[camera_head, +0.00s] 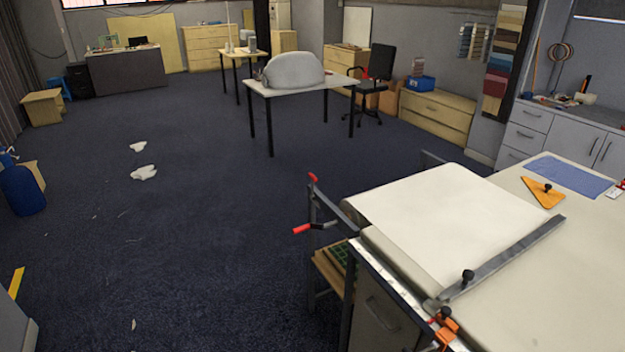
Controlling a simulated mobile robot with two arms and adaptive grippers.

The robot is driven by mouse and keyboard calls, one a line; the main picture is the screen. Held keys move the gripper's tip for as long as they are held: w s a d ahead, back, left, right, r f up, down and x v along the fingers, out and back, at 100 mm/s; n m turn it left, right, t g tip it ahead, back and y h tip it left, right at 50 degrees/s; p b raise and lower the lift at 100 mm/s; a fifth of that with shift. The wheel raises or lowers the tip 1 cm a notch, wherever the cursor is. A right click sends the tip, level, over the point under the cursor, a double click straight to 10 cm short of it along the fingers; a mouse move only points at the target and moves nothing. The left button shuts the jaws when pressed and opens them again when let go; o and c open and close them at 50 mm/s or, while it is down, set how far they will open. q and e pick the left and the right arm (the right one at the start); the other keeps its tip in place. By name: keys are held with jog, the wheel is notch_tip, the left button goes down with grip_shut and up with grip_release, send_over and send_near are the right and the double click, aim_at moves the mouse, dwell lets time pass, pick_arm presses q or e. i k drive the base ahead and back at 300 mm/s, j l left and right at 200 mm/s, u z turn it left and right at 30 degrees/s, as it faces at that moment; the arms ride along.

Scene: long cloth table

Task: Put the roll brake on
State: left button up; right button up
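A dark metal stand (330,215) is at the left end of the cloth table. A lever with a red tip (313,178) points up from the top of the stand. Below it a dark handle with a red grip (303,229) sticks out to the left. I cannot tell for sure which of these is the roll brake. Cream cloth (450,215) lies over the left end of the table, its left edge curving down beside the stand. The roll itself is largely hidden. Neither of my grippers is in view.
A metal straightedge (505,258) with a black knob lies across the cloth. An orange clamp (443,326) is at the table's near edge. An orange triangle (543,191) and a blue mat (569,176) lie farther back. The carpet (200,240) left of the stand is mostly open.

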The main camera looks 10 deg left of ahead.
aim_at(314, 177)
jog(key=i+j+z, duration=0.25)
jog(key=i, duration=0.3)
jog(key=i+j+z, duration=0.25)
jog(key=i+j, duration=0.3)
